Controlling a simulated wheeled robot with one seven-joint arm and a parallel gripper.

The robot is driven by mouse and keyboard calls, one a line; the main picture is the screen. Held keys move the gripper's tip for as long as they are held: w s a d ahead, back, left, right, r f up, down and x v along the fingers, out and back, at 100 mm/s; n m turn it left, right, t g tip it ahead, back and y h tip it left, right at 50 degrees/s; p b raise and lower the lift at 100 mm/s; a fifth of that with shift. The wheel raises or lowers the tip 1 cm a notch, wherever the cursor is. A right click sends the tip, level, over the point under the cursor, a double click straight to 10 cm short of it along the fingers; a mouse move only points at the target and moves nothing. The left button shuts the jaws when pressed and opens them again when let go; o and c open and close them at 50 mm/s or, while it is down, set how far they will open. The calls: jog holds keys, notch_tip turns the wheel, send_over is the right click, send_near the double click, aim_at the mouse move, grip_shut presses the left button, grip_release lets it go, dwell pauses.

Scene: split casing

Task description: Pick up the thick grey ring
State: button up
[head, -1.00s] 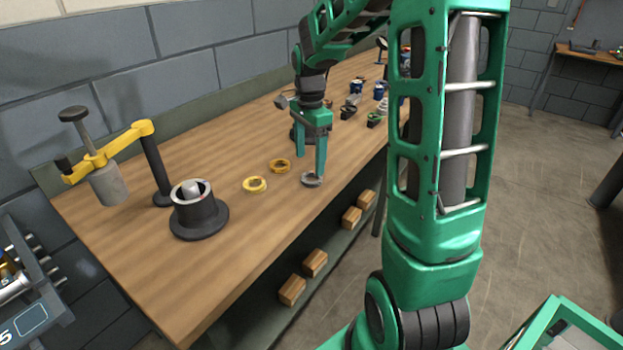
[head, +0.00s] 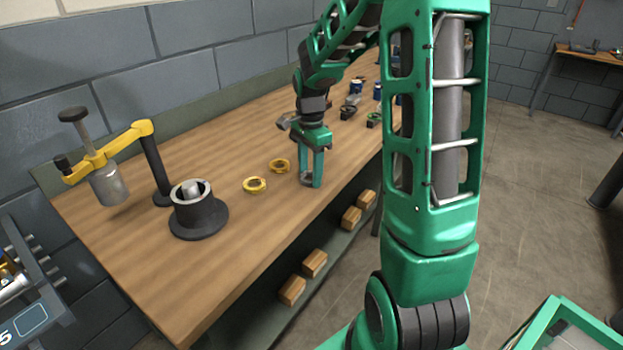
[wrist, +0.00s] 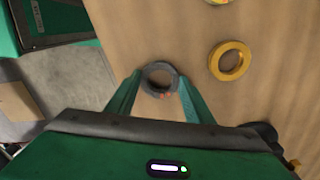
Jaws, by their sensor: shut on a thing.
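The thick grey ring (wrist: 159,68) lies at the bench's front edge, between the two fingers of my gripper (wrist: 160,88) in the wrist view. In the head view my gripper (head: 311,183) points down at the bench top, and the grey ring (head: 307,181) shows only partly behind the fingers. The fingers are shut on the ring from its two sides. The ring looks flat and at bench height; I cannot tell whether it touches the wood.
Two yellow rings (head: 255,185) (head: 279,165) lie left of my gripper. A dark flanged housing (head: 199,213) and a yellow-armed press (head: 108,152) stand farther left. Small parts (head: 350,108) lie behind my gripper. Wooden blocks (head: 315,263) sit on the shelf below.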

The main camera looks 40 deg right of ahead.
jog(key=shift+r, duration=0.15)
notch_tip(320, 180, up, 4)
jog(key=shift+a+r, duration=0.1)
jog(key=a+r, duration=0.9)
jog(key=a, duration=0.2)
jog(key=shift+s+a+r, duration=0.2)
jog(key=shift+s+a, duration=0.05)
jog(key=shift+s, duration=0.1)
